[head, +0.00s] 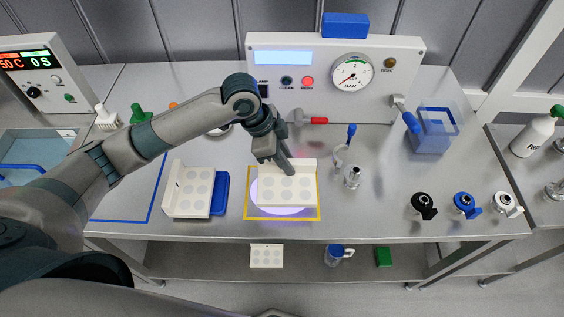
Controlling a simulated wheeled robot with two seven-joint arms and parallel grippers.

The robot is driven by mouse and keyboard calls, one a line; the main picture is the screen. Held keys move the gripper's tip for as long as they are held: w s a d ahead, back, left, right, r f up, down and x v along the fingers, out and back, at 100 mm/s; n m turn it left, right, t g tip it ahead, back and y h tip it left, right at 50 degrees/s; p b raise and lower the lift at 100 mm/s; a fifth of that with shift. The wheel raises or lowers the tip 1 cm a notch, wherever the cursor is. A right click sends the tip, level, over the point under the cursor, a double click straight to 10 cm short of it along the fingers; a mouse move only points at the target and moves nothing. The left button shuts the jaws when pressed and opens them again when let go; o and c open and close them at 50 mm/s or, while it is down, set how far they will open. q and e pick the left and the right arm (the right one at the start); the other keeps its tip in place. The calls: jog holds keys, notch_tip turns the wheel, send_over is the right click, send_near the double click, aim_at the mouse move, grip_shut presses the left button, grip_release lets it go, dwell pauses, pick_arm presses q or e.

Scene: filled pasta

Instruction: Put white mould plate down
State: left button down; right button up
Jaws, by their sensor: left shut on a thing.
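My left gripper (285,168) is shut on the far part of a white mould plate (300,190) with round hollows. The plate is over the yellow-edged square (247,216) with its glowing round patch; I cannot tell whether it touches the surface. A similar white mould plate (177,208) with a raised left side stands to the left, beside a blue tray (221,194). Another small white plate (266,262) with hollows lies on the lower shelf. My right gripper is not in view.
A panel with a pressure gauge (352,73) stands at the back. A hook-shaped fitting with a blue tip (351,131) and a metal fitting (352,177) are right of the yellow square. Black (424,206), blue (466,205) and white (507,204) nozzles stand front right. A blue-edged container (432,131) is behind them.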

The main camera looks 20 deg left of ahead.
pick_arm(q)
jog(key=w+a+f, duration=0.1)
jog(key=w+a+f+p, duration=0.1)
jog(key=shift+f, duration=0.3)
notch_tip(320, 180, down, 3)
jog(key=shift+r+p, duration=0.15)
jog(key=shift+p, duration=0.6)
jog(key=shift+f, duration=0.2)
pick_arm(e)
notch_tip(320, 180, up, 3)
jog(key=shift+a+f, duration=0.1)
pick_arm(q)
jog(key=shift+f, duration=0.1)
jog(key=c, duration=1.6)
grip_release()
jog(key=shift+c, duration=0.2)
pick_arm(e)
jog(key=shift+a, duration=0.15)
